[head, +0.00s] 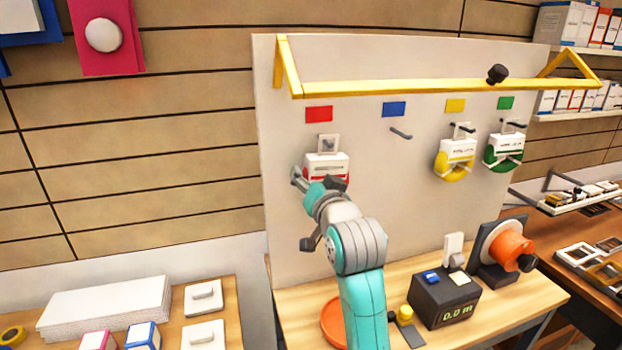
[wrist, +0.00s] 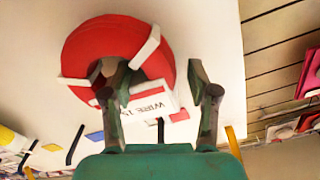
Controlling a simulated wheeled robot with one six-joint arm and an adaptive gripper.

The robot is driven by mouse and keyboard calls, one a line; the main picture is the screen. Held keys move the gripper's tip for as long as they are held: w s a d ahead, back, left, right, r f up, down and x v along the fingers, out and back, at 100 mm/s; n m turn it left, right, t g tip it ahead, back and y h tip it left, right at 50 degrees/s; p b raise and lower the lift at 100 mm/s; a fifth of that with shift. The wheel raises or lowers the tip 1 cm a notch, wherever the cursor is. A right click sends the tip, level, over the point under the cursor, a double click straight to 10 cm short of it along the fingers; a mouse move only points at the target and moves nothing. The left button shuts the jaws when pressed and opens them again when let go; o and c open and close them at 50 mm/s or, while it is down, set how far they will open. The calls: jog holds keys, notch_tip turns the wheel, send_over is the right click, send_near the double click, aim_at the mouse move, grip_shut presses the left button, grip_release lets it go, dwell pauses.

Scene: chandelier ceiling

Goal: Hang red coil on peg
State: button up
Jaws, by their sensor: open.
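The red coil (head: 313,173) is against the pale board, below the red marker (head: 319,114), with a white label and a tab above it. I cannot tell whether its tab is around a peg. In the wrist view the red coil (wrist: 86,45) is a large ring with white straps and a label reading "WIRE". My gripper (head: 312,183) is close in front of it at its lower left. In the wrist view my gripper (wrist: 160,85) is open, one finger across the ring's opening and the other beside its outer edge.
A bare peg (head: 401,134) sits under a blue marker. The yellow coil (head: 455,173) and green coil (head: 491,154) hang to the right. A yellow rail (head: 440,86) crosses the board top. A black meter (head: 444,298) and an orange reel (head: 511,252) stand on the bench.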

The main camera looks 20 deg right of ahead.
jog(key=s, duration=1.2)
jog(key=s+f+n+g, duration=0.1)
jog(key=s+f, duration=0.7)
jog(key=f, duration=0.5)
jog(key=s+f+n+g, duration=0.1)
jog(key=s+f, duration=0.6)
jog(key=f, duration=0.7)
jog(key=s+f+n, duration=0.1)
jog(key=s+f, duration=0.2)
jog(key=s, duration=1.1)
jog(key=s+f+n+g, duration=0.1)
jog(key=s+f, duration=0.2)
jog(key=s, duration=1.2)
jog(key=shift+s+f+n, duration=0.15)
jog(key=shift+f+n, duration=0.1)
jog(key=shift+n, duration=0.15)
